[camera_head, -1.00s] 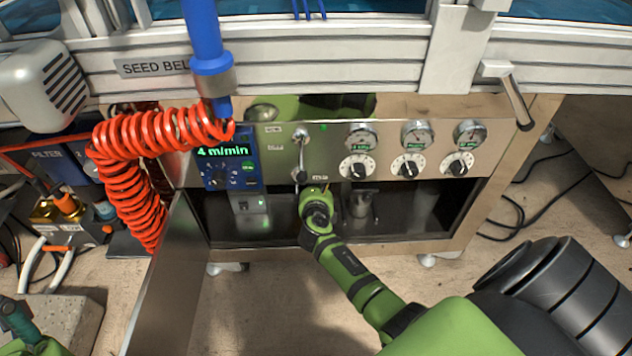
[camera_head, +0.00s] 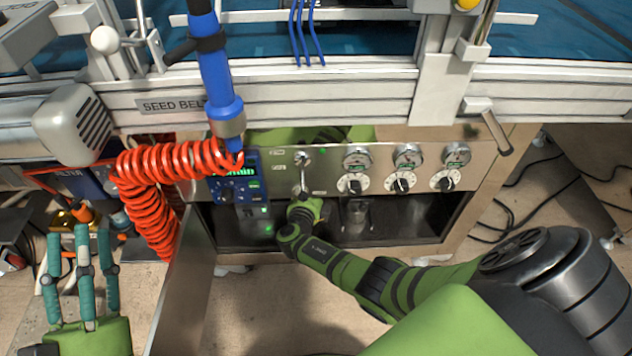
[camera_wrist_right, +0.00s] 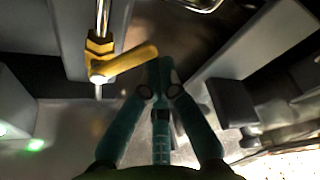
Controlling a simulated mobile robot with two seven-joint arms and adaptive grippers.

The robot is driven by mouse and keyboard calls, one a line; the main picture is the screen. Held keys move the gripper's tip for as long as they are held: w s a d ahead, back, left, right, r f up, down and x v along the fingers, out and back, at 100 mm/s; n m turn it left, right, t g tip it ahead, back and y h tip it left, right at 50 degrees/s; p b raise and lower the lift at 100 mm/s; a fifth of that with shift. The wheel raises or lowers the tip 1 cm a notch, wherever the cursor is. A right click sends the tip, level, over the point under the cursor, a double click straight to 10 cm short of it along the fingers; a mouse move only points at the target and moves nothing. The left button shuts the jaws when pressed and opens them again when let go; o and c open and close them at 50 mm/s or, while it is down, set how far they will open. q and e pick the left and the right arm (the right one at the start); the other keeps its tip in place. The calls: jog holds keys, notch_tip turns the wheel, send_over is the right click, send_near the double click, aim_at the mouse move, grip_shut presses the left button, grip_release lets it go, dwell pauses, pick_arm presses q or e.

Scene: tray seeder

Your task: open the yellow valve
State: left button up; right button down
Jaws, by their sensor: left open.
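The yellow valve has a yellow lever handle (camera_wrist_right: 128,62) on a brass fitting and shows in the right wrist view at upper left. The lever points right, across the thin vertical pipe. My right gripper (camera_wrist_right: 160,68) has its teal fingers drawn together at the tips, just right of the lever's free end. I cannot tell if they touch it. In the head view my right arm reaches into the low cabinet opening; its fingers and the valve are hidden there. My left gripper (camera_head: 82,238) is open and empty at the lower left, fingers spread and pointing away.
The steel cabinet front (camera_head: 330,180) carries dials and gauges above the opening. An open door (camera_head: 185,285) stands at its left. A coiled red hose (camera_head: 150,205) hangs beside it. In the wrist view, grey walls and a dark block (camera_wrist_right: 233,102) flank my right fingers.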

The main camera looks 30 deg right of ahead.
jog(key=a+r+n+h, duration=0.1)
jog(key=n, duration=0.1)
jog(key=w+a+r+n+h, duration=0.1)
jog(key=n, duration=0.2)
jog(key=shift+w+a+r, duration=0.15)
jog(key=shift+w, duration=0.05)
jog(key=shift+a, duration=0.1)
dwell(0.4)
pick_arm(q)
jog(key=shift+r, duration=0.1)
